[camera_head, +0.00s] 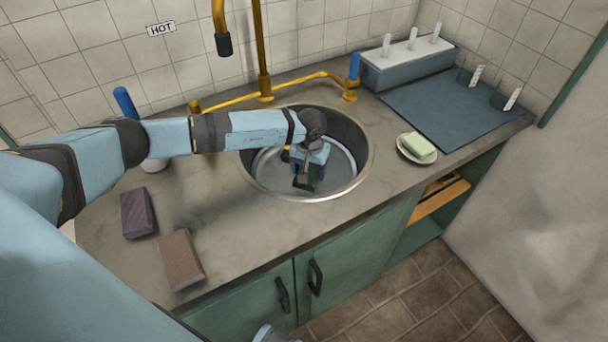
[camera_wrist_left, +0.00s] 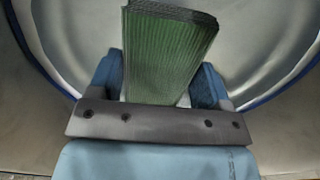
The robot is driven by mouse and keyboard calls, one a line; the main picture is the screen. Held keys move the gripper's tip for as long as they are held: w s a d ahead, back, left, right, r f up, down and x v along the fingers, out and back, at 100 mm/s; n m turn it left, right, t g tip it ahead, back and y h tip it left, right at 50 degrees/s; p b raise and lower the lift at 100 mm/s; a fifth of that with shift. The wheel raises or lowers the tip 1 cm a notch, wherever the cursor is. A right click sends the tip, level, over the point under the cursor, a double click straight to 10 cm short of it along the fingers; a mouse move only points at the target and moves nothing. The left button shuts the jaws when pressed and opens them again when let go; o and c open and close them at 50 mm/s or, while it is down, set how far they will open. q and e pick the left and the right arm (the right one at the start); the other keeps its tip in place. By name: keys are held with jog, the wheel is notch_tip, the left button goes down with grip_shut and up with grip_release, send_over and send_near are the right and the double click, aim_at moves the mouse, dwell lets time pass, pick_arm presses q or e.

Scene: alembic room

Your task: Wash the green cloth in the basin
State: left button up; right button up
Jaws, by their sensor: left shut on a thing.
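My left gripper (camera_head: 306,180) reaches down into the round metal basin (camera_head: 362,176) in the counter. It is shut on the green cloth (camera_wrist_left: 168,50), a ribbed block-like shape standing out between the fingers in the left wrist view. In the head view only a dark green bit of the cloth (camera_head: 318,173) shows beside the gripper, inside the basin. The basin's pale curved wall (camera_wrist_left: 270,40) surrounds the cloth in the wrist view. Whether the cloth touches the basin floor cannot be told. My right gripper is not clearly seen.
A yellow tap (camera_head: 262,50) with blue handles stands behind the basin. A soap dish (camera_head: 404,152) with green soap (camera_head: 418,145) is to its right. A purple block (camera_head: 138,213) and a brown block (camera_head: 181,259) lie at the front left. A blue-grey mat (camera_head: 450,108) lies at the right.

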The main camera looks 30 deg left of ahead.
pick_arm(q)
jog(key=shift+r+p, duration=1.15)
jog(key=shift+r, duration=1.7)
jog(key=shift+r, duration=0.25)
notch_tip(320, 180, up, 12)
jog(key=p, duration=0.5)
jog(key=shift+f, duration=0.15)
